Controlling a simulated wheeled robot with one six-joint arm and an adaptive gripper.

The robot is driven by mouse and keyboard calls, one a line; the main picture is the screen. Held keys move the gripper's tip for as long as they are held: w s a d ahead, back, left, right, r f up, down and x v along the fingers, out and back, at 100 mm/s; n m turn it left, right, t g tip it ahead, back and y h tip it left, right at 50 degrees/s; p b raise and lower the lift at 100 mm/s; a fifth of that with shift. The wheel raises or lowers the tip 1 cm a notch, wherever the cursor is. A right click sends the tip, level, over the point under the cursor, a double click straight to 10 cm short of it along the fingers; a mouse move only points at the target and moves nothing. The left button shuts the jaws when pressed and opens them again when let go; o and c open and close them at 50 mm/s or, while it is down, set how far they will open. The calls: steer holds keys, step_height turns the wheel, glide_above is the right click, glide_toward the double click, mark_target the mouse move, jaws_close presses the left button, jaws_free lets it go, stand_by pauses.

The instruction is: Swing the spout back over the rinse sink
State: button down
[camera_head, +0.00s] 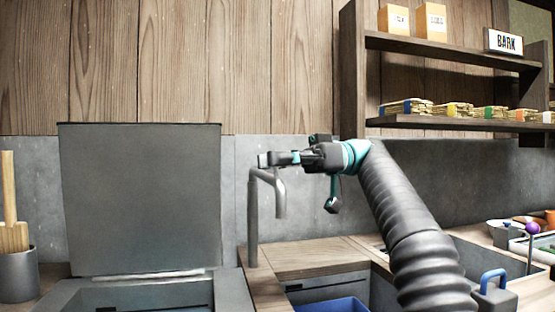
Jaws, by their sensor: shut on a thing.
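The grey metal spout (279,196) rises from an upright post (253,225) on the wooden counter. Its bent end hangs down to the right of the post, over the counter strip. My gripper (268,159) reaches in from the right and is shut on the spout's upper part. The exact contact is small and partly hidden by the fingers. A basin opening (140,296) lies at the lower left in front of a raised grey lid. I cannot tell which one is the rinse sink.
The raised grey lid (140,200) stands left of the post. A blue bin (331,304) sits low in the middle. A wooden shelf (450,125) with several bundles hangs above my arm. A blue handle (493,277) and a purple ball (532,228) stand at right.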

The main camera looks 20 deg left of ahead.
steer(key=shift+r, duration=0.1)
steer(key=c, duration=0.9)
jaws_free()
steer(key=shift+o, duration=0.2)
